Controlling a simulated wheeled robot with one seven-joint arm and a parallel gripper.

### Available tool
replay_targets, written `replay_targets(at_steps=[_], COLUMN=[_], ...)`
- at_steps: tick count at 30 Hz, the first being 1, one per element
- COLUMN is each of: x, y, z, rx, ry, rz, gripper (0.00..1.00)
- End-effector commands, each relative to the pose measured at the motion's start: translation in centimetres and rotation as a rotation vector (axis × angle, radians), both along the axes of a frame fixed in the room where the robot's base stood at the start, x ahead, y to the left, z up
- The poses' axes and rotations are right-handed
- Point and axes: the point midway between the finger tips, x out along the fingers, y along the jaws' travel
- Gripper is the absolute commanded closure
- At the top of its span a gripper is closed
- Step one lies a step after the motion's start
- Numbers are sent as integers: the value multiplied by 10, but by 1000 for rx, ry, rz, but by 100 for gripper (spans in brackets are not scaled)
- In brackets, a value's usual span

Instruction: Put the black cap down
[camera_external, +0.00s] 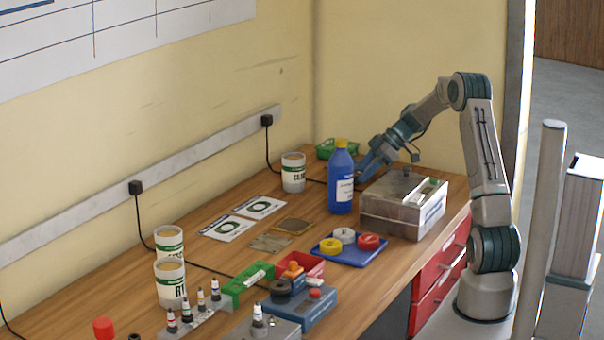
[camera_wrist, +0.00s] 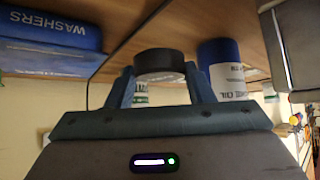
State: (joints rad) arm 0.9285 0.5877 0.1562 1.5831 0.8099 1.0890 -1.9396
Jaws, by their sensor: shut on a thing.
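The black cap (camera_wrist: 158,65) is a short dark cylinder between the two blue fingers of my gripper (camera_wrist: 162,84) in the wrist view. The fingers are shut on its sides. In the external view my gripper (camera_external: 365,174) reaches down at the far end of the bench, just right of and partly behind the blue bottle. The cap cannot be made out there. Whether it touches the wooden bench (camera_external: 215,260) cannot be told.
A white tub (camera_external: 293,173) stands left. A blue tray (camera_external: 348,258) holds coloured rings. A blue washers box (camera_wrist: 50,42) shows in the wrist view.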

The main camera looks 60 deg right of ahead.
Motion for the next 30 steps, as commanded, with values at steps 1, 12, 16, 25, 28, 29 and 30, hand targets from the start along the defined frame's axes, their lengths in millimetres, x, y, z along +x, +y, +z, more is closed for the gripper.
replay_targets(at_steps=[1,12,16,25,28,29,30], x=[1,1,1,1,1,1,1], y=[1,0,0,0,0,0,0], z=[-2,-41,-41,-42,-42,-42,-42], rx=[1,1,0,0,0,0,0], ry=[1,1,0,0,0,0,0], rz=[0,0,0,0,0,0,0], gripper=[74,74,74,43,43,43,43])
